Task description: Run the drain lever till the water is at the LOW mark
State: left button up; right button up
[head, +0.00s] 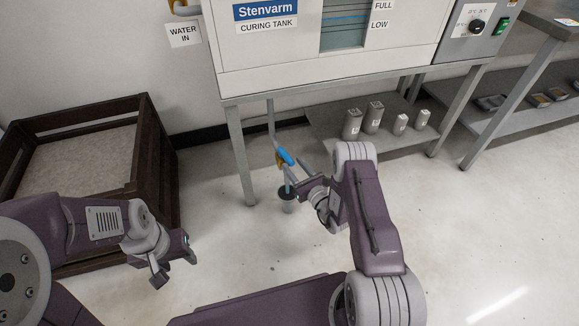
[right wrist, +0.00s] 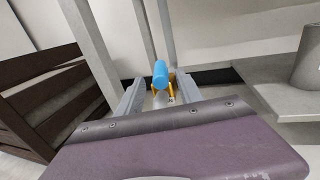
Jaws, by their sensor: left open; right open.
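The curing tank (head: 290,65) has a sight window (head: 342,38) with FULL and LOW labels beside it. Bluish water shows in the window, with its top edge hard to tell from the blue lines. Below the tank, the blue drain lever (head: 286,157) slants down to the right from a yellow valve (head: 279,161). A bluish strip, apparently water, runs down to a small grey drain cup (head: 288,203). My right gripper (head: 298,179) is open at the lever; in the right wrist view the blue lever end (right wrist: 160,74) lies between its fingers (right wrist: 160,92). My left gripper (head: 175,264) is open and empty.
A dark wooden crate (head: 150,150) stands at the left. A low shelf (head: 340,130) holds several grey pieces. A control box (head: 470,35) is at the upper right. The middle floor is clear.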

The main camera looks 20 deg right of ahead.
aim_at(286, 157)
jog(key=b+x, duration=0.1)
jog(key=x, duration=0.1)
jog(key=shift+w+a+f, duration=0.15)
jog(key=shift+w+f, duration=0.05)
jog(key=shift+w, duration=0.15)
jog(key=shift+w+r, duration=0.2)
jog(key=shift+w, duration=0.15)
grip_shut()
dwell(0.9)
